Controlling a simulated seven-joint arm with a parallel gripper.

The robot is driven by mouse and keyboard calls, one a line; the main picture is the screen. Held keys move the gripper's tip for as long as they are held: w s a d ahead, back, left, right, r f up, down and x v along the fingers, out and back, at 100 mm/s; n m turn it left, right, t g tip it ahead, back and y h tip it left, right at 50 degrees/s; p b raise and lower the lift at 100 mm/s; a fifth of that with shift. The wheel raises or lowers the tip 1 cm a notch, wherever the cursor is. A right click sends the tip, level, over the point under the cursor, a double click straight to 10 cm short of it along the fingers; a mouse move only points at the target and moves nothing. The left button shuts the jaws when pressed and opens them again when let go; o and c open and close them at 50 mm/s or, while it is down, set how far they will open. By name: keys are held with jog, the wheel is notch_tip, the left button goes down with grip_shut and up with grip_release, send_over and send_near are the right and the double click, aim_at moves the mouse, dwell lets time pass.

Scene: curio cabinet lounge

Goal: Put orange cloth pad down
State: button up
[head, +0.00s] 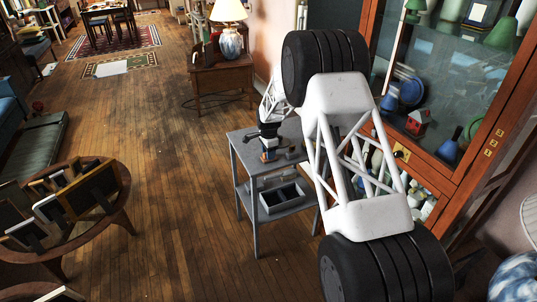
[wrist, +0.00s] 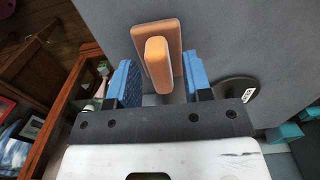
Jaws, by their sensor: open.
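The orange cloth pad (wrist: 158,62) is a tan-orange block with a raised, rounded grip in the wrist view. It appears to rest on the grey top of a small side table (head: 243,152). My gripper (wrist: 157,70) is open, with one blue-padded finger on each side of the pad's raised part. The pad's underside is hidden.
A black disc (wrist: 237,91) with a white label lies right of the pad, and teal pieces (wrist: 286,134) lie beyond it. The table's lower shelf holds a grey divided tray (head: 283,199). A glass-fronted wooden cabinet (head: 478,130) stands close on the right.

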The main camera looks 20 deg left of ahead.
jog(key=r, duration=0.5)
jog(key=shift+a+r, duration=0.2)
jog(key=shift+a, duration=0.05)
jog(key=shift+r, duration=0.8)
